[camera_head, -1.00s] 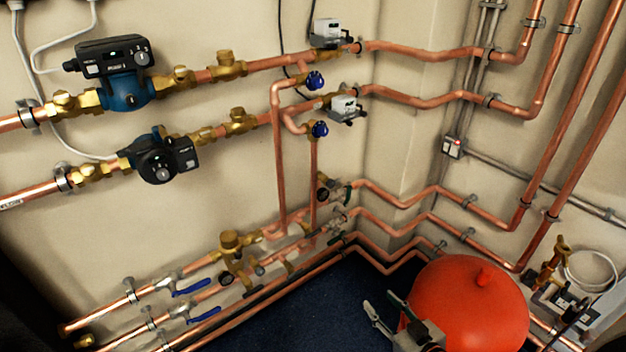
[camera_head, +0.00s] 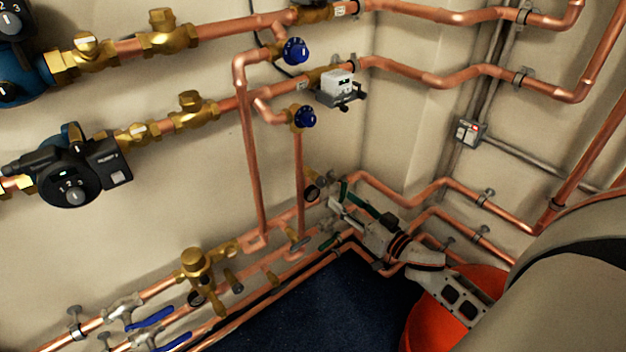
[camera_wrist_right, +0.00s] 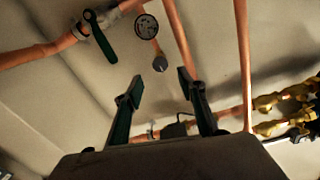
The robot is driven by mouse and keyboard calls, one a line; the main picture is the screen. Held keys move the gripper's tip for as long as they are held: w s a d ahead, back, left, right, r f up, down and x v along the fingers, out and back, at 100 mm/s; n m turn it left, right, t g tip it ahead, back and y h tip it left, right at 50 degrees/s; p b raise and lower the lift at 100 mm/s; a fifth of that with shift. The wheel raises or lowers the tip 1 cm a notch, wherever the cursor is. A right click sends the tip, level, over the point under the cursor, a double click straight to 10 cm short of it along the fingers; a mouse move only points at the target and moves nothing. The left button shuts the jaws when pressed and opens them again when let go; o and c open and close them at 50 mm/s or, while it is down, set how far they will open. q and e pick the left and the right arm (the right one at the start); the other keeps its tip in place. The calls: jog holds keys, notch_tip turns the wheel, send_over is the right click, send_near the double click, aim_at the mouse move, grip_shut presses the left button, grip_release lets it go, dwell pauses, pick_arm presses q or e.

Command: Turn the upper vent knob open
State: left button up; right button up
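The upper vent knob (camera_head: 295,50) is a ribbed blue knob on a brass fitting, at the top of a copper branch pipe in the head view. A second, similar blue knob (camera_head: 305,117) sits lower, on its own branch. My right gripper (camera_head: 345,205) is well below both knobs, in front of the lower pipes by the corner, apart from the knobs. In the right wrist view its two dark fingers (camera_wrist_right: 160,84) stand apart with nothing between them. I cannot make out either blue knob in that view. My left gripper is not in view.
A white actuator box (camera_head: 337,88) sits right of the knobs. A black pump (camera_head: 75,180) is at left. A red vessel (camera_head: 425,325) stands under my right arm. In the wrist view, a green lever (camera_wrist_right: 101,38) and a round gauge (camera_wrist_right: 146,27) lie beyond the fingers.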

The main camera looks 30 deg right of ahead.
aim_at(324, 183)
jog(key=shift+w+a+r+b, duration=0.1)
jog(key=shift+w+b, duration=0.1)
jog(key=shift+w, duration=1.15)
jog(key=shift+w+a+b, duration=0.1)
jog(key=shift+w+b, duration=0.05)
jog(key=shift+w, duration=1.25)
jog(key=shift+w+a+r+b, duration=0.1)
jog(key=shift+w+b, duration=0.1)
jog(key=shift+w, duration=1.15)
jog(key=shift+c, duration=0.5)
jog(key=c, duration=1)
